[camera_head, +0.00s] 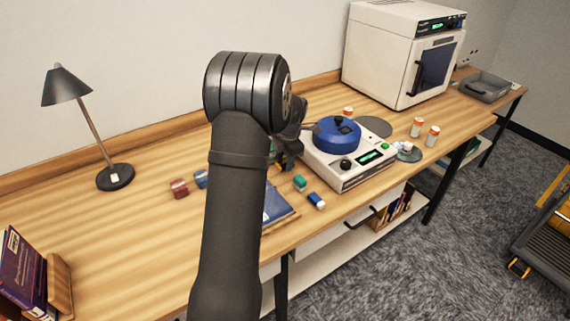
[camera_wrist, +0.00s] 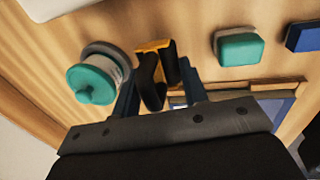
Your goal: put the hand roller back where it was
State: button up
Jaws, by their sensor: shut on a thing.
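My gripper (camera_wrist: 160,78) is shut on the hand roller (camera_wrist: 153,88), which shows between the fingers in the wrist view as black parts with a yellow-orange top. The fingers hide some of it, and I cannot tell whether it touches the table. In the head view my gripper (camera_head: 283,158) is low over the bench, just left of the white machine, mostly hidden behind my arm. A teal-knobbed round item (camera_wrist: 92,82) with a grey-white body stands close left of the fingers in the wrist view.
The white machine (camera_head: 345,170) with a blue round top stands right of my gripper. A teal block (camera_head: 300,183), a blue-white block (camera_head: 316,200) and a blue flat item (camera_head: 275,207) lie in front. A red block (camera_head: 179,188) and lamp (camera_head: 115,177) are left. The bench's left middle is clear.

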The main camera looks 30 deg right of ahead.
jog(key=shift+f, duration=1.05)
jog(key=shift+f, duration=0.2)
jog(key=o, duration=0.9)
jog(key=shift+o, duration=0.2)
jog(key=shift+r, duration=0.1)
notch_tip(320, 180, up, 12)
jog(key=s, duration=0.2)
jog(key=shift+s, duration=0.15)
